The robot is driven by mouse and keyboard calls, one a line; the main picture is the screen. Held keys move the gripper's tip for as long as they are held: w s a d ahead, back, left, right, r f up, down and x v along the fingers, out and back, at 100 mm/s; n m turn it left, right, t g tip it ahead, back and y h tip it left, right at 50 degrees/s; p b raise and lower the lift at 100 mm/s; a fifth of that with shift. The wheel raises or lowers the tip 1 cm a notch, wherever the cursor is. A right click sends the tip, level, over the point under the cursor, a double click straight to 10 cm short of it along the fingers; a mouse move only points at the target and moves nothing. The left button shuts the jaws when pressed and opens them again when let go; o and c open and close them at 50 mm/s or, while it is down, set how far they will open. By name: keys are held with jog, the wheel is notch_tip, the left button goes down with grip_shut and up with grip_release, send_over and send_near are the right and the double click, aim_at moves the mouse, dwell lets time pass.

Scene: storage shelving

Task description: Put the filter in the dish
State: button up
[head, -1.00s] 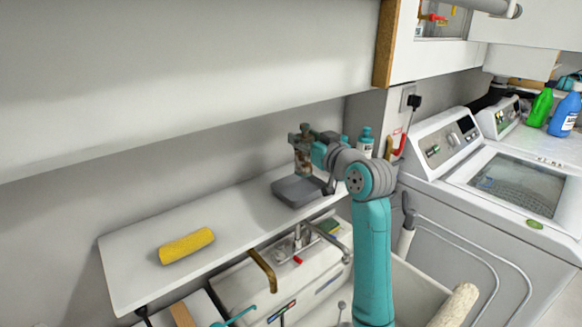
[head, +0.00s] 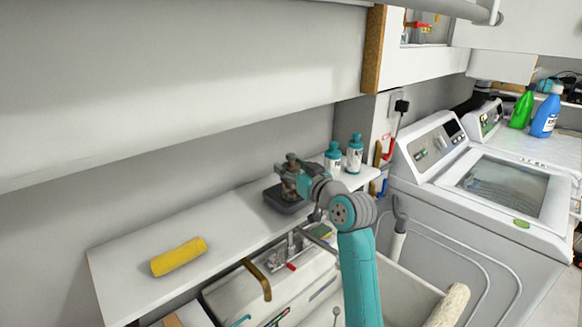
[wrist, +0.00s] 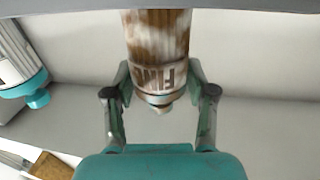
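The filter (wrist: 158,45) is a rusty brown and white cylinder with the word FINE on it. My gripper (wrist: 160,85) has a finger on each side of its narrow end and is shut on it. In the head view my gripper (head: 299,181) holds the filter (head: 290,188) low over the dark grey square dish (head: 279,207) on the white shelf. The filter's bottom is partly hidden, so I cannot tell whether it touches the dish floor.
A yellow roll (head: 179,257) lies at the left of the shelf (head: 135,285). Two teal-capped bottles (head: 333,160) (head: 354,155) stand right of the dish. The middle of the shelf is clear.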

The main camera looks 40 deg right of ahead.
jog(key=shift+o, duration=0.8)
jog(key=shift+r, duration=0.2)
jog(key=s+a, duration=0.1)
jog(key=s, duration=1.1)
jog(key=shift+a, duration=0.25)
jog(key=shift+f, duration=0.1)
